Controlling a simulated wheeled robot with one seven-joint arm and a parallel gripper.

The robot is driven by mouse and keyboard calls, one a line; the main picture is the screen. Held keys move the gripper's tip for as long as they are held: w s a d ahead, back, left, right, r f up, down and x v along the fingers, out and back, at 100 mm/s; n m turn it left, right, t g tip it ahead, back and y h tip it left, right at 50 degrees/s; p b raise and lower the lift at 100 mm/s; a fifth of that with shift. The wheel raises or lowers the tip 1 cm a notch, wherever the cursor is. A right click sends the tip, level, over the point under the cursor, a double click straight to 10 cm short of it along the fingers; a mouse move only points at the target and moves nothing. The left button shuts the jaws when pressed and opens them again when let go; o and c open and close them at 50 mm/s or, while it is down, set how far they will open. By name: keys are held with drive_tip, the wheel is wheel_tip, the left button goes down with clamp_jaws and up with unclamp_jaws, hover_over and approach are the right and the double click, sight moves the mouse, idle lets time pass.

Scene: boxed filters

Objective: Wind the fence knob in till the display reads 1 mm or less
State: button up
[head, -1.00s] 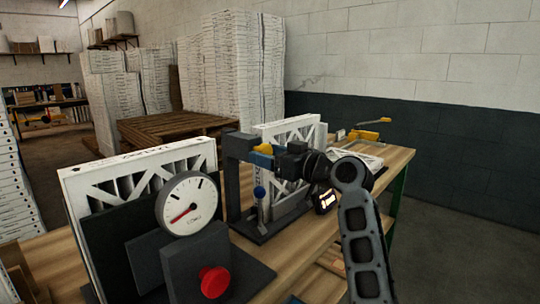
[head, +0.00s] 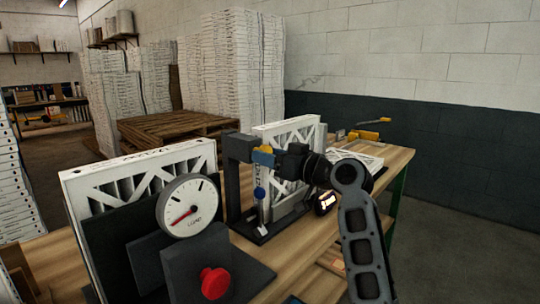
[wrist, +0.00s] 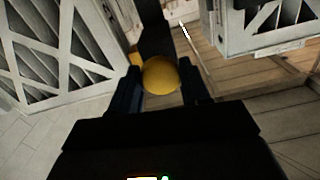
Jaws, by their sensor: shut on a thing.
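A yellow round knob (wrist: 161,75) sits between my gripper's two dark fingers in the wrist view. In the head view the knob (head: 267,149) is mostly covered by the blue fingertips of my gripper (head: 264,158), beside the top of a dark upright stand (head: 236,176). My gripper is shut on this knob. A small lit display (head: 326,201) stands on the bench right of the stand; its digits are too small to read. Whether the yellow knob is the fence knob is not clear from the labels.
A round dial gauge (head: 188,206) and a red knob (head: 215,282) are on dark plates at the front left. A blue ball (head: 259,193) is below my gripper. White boxed filters (head: 138,172) stand on the wooden bench (head: 378,180), with clamps (head: 365,135) at its far end.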

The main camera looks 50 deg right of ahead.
drive_tip(key=m+p, duration=0.5)
drive_tip(key=m, duration=0.5)
drive_tip(key=shift+r+p, duration=0.15)
drive_tip(key=shift+p, duration=0.15)
drive_tip(key=shift+m, duration=0.3)
drive_tip(key=o, duration=1)
drive_tip(key=shift+o, duration=0.2)
drive_tip(key=s+b, duration=0.1)
drive_tip(key=s, duration=0.6)
drive_tip(key=shift+s+b, duration=0.4)
drive_tip(key=shift+d, duration=0.1)
